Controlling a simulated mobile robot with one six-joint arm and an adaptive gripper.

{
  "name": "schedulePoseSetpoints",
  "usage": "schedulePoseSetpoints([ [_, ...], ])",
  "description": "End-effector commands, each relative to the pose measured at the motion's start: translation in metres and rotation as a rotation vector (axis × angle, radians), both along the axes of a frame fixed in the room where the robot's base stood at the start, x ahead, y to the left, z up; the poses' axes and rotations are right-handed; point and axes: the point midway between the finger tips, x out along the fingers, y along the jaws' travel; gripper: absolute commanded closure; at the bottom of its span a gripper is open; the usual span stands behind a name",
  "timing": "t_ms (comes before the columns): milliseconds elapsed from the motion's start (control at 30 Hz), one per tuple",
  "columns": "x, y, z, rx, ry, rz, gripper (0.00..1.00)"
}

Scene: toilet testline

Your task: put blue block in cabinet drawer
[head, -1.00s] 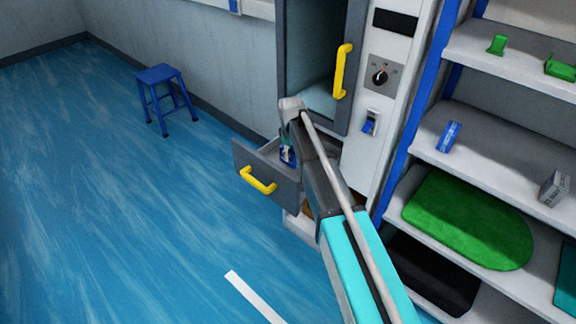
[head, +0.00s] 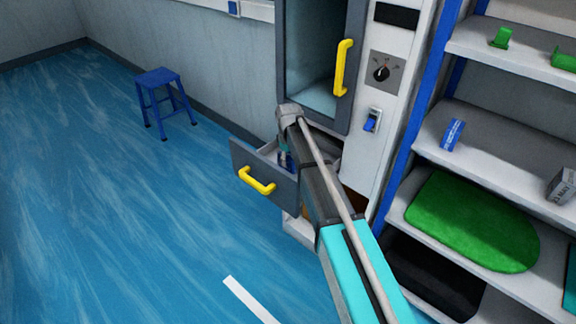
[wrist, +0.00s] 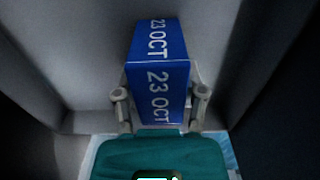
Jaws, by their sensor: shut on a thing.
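A blue block (wrist: 160,75) printed "23 OCT" in white is between my gripper's fingers (wrist: 161,97) in the wrist view. The gripper is shut on it. Grey walls surround the block there; its clearance from the surface below cannot be told. In the head view, the cabinet drawer (head: 265,178) is pulled open, with a grey front and yellow handle (head: 257,181). My gripper (head: 285,160) is down at the drawer's opening, mostly hidden by the drawer front and my arm. The held block cannot be made out clearly there.
A shelf unit on the right holds another blue block (head: 452,135), a grey box (head: 562,186) and a green mat (head: 470,222). A blue stool (head: 160,95) stands on clear floor at left.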

Motion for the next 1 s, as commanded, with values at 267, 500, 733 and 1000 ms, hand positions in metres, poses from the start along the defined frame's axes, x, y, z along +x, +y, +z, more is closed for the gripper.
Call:
schedulePoseSetpoints([
  [267, -0.0001, 0.0005, -0.0079, 0.000, 0.000, 0.001, 1.00],
  [500, -0.0002, 0.0007, -0.0080, 0.000, 0.000, 0.001, 1.00],
  [733, -0.0003, 0.0010, -0.0102, 0.000, 0.000, 0.001, 0.30],
  [1000, -0.0004, 0.0012, -0.0101, 0.000, 0.000, 0.001, 0.12],
])
